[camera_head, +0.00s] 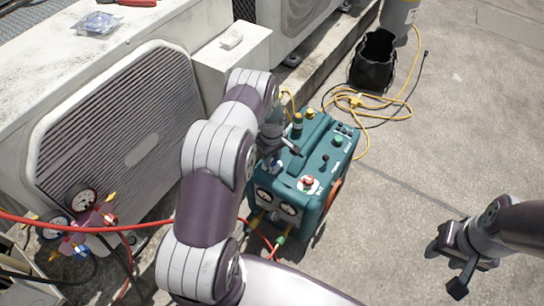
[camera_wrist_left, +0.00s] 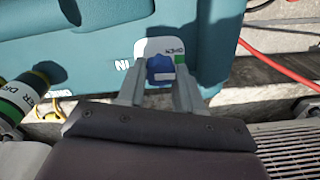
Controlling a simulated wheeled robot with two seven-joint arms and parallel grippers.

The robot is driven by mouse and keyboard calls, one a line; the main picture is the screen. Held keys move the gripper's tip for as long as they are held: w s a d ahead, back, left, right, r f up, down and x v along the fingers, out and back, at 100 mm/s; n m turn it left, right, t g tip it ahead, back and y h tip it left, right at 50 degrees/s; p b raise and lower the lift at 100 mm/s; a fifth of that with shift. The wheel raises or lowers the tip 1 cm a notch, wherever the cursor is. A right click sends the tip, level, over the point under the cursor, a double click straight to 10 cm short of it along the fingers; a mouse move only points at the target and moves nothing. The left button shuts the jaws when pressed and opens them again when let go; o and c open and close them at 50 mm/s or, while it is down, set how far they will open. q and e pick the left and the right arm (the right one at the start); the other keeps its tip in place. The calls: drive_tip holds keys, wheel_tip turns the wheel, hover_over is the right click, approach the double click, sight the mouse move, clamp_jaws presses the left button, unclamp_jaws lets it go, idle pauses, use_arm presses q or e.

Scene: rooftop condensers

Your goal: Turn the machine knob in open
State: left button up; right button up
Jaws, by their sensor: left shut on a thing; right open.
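The teal machine (camera_head: 318,158) stands on the rooftop floor at the centre of the head view, with gauges on its front and small controls on top. In the left wrist view, a blue knob (camera_wrist_left: 160,69) sits on the teal face, on a white plate with an upside-down "OPEN" marking and "IN" beside it. My left gripper (camera_wrist_left: 160,88) is shut on this knob, one finger on each side. In the head view my left arm hides much of the machine's left side and the knob cannot be made out clearly. My right gripper (camera_head: 446,270) is open and empty, right of the machine.
A white condenser unit (camera_head: 120,130) stands to the left. A gauge manifold (camera_head: 82,224) with red and black hoses lies at lower left. The floor to the right is mostly clear.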

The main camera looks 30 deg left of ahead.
use_arm(q)
drive_tip(key=o, duration=1)
drive_tip(key=shift+o, duration=0.2)
wheel_tip(320, 180, up, 13)
drive_tip(key=p, duration=0.5)
drive_tip(key=shift+f, duration=0.15)
